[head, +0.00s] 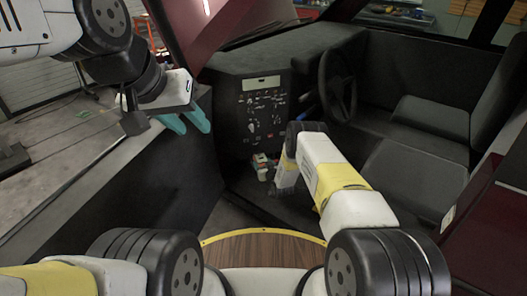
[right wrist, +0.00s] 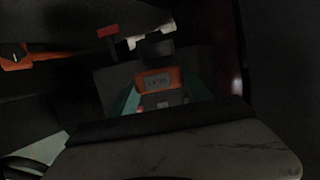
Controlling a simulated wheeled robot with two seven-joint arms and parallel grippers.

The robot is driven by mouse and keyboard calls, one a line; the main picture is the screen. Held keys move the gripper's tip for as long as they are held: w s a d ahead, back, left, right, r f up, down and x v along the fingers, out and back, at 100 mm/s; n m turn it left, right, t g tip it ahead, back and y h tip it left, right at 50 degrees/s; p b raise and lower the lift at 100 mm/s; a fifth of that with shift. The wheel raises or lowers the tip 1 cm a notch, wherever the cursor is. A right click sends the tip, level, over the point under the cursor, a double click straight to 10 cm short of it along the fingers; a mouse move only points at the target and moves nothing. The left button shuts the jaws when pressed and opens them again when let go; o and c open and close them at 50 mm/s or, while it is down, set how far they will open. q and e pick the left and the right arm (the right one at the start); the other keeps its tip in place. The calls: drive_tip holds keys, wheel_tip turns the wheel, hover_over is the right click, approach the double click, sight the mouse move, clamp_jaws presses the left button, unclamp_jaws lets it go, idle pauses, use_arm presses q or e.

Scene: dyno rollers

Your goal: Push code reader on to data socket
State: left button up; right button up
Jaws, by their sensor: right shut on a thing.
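The code reader (right wrist: 158,80) is an orange and grey device with a small display, seen in the dark right wrist view. My right gripper (right wrist: 160,95) is shut on it, with a teal finger on each side. In the head view the reader (head: 261,163) is a small orange and white shape low in front of the dashboard, at the end of my right arm. My left gripper (head: 194,124) hangs empty at the left, teal fingers apart.
The dashboard panel (head: 262,115) with knobs stands behind the reader. A steering wheel (head: 338,86) and dark seats (head: 425,175) are to the right. A dark door panel (head: 165,165) is at the left. A red-topped part (right wrist: 108,32) is near the dark part.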

drive_tip(key=shift+w, duration=0.1)
drive_tip(key=o, duration=1.5)
